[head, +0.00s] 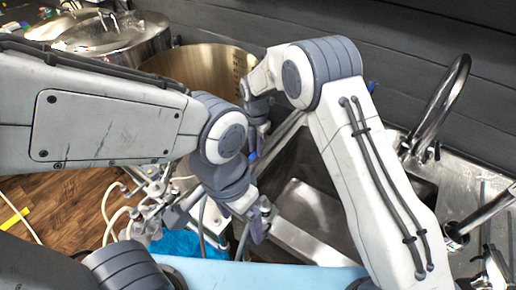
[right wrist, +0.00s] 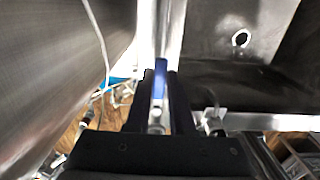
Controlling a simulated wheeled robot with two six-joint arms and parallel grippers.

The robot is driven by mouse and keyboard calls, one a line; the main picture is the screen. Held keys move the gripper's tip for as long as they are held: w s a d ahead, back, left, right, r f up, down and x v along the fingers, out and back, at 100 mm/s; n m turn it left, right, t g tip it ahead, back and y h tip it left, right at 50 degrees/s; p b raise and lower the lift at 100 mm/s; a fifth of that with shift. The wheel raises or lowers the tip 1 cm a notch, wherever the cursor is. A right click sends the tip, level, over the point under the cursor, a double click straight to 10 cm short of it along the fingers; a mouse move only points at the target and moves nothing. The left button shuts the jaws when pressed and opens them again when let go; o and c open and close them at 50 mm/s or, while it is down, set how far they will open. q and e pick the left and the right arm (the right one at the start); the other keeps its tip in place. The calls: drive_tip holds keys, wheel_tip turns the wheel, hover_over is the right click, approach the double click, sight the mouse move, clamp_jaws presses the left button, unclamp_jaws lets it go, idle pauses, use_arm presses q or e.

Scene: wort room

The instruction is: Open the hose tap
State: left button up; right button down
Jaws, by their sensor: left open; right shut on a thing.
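The hose tap shows mainly as its blue handle (right wrist: 160,76), between the dark fingers of my right gripper (right wrist: 158,98) in the right wrist view. The right gripper is shut on this handle; the tap's body is mostly hidden by the fingers. In the head view my right gripper (head: 257,138) points down between the big pot and the sink, with a bit of blue just below it. My left gripper (head: 252,222) is open, lower and nearer, in front of the sink's left side; it appears empty and apart from the handle.
A steel sink (head: 305,200) with a curved faucet (head: 440,100) lies to the right. A large open pot (head: 195,62) and a lidded pot (head: 105,38) stand at the back left. Pale hoses (head: 108,212) hang at the lower left, above the wood floor.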

sight(255, 152)
drive_tip(key=shift+w+a+r+n, duration=0.1)
drive_tip(key=shift+a+n, duration=0.05)
drive_tip(key=shift+n, duration=0.15)
drive_tip(key=c, duration=0.8)
unclamp_jaws()
drive_tip(key=shift+r+b, duration=0.95)
drive_tip(key=shift+r, duration=4.25)
